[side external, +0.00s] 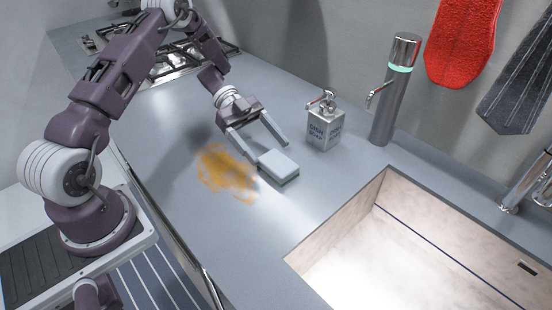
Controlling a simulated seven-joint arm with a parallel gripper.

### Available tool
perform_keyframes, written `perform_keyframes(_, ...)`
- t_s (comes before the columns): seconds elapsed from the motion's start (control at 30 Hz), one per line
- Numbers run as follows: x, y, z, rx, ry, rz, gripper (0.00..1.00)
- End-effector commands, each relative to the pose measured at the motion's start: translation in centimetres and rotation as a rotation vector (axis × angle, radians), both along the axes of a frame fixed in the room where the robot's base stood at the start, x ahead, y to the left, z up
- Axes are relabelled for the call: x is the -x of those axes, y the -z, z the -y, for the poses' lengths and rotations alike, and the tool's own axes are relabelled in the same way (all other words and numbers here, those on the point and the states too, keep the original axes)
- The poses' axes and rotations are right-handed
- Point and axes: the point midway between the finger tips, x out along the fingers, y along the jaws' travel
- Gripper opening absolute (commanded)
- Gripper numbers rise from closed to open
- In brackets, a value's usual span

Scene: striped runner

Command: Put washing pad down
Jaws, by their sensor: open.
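The washing pad (279,166) is a small pale grey-blue block with a darker underside. It lies on the grey counter (240,260), touching or nearly touching the right edge of an orange-brown stain (227,172). My gripper (269,150) is open, its two fingers spread. The fingertips are just behind the pad, one near its left corner and one near its back right side. I cannot tell whether either fingertip touches the pad. No part of the pad looks clamped.
A dish soap dispenser (325,128) stands close to the right of my gripper. A sink (400,255) opens at the front right. A gas hob (170,62) is at the back left. Red and grey cloths hang on the wall.

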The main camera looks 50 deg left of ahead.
Motion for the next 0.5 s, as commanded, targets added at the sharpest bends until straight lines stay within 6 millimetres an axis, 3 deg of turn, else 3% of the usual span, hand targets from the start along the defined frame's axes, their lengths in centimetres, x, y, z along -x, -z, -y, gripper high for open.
perform_keyframes(0.2,0.0,-2.0,-5.0,-0.001,-0.003,0.000,0.76)
perform_keyframes(0.37,0.0,-2.7,-6.5,0.000,0.000,-0.001,0.76)
perform_keyframes(0.5,-0.7,-3.2,-6.4,-0.011,-0.020,0.023,0.76)
